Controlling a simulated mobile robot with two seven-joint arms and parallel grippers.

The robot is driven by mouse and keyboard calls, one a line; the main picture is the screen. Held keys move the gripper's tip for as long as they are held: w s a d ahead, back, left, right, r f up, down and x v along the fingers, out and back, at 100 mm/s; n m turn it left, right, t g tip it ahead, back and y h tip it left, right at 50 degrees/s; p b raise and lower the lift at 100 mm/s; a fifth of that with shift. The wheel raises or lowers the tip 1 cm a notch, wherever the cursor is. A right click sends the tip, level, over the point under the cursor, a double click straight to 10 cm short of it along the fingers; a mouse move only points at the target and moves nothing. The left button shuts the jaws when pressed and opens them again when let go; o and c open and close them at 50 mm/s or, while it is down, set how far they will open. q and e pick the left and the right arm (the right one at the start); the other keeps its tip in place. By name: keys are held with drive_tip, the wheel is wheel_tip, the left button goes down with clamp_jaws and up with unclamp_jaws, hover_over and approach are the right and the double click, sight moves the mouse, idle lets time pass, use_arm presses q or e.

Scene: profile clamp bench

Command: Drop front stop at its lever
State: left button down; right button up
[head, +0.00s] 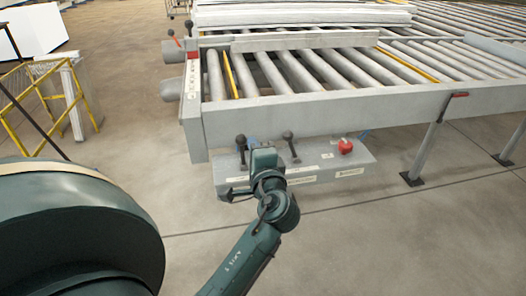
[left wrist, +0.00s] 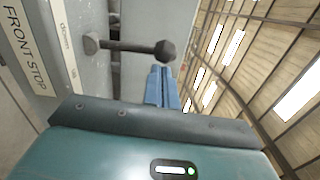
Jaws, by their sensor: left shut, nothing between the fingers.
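The grey control box (head: 330,172) hangs below the front rail of the roller bench. The front stop lever (head: 241,143), with a dark knob, stands upright at its left end. In the left wrist view this lever (left wrist: 130,46) stands above a white label (left wrist: 25,45) reading FRONT STOP. My left gripper (head: 252,144) is just right of the lever, shut and empty. Its blue fingers (left wrist: 161,88) show in the left wrist view, close beside the knob with no clear contact. I cannot tell which bench part is the front stop. My right gripper is not in view.
A second dark-knobbed lever (head: 290,142) stands to the right of my left gripper, and a red button (head: 345,146) is farther right on the box. The bench's front rail (head: 330,110) is just above and behind. Open floor (head: 420,235) lies to the right.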

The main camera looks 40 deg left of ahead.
use_arm(q)
drive_tip(key=shift+s+a+r+n, duration=0.1)
drive_tip(key=shift+s+a+n, duration=0.45)
drive_tip(key=shift+n, duration=0.45)
drive_tip(key=shift+s+a, duration=0.25)
drive_tip(key=shift+s, duration=0.05)
drive_tip(key=shift+s, duration=0.1)
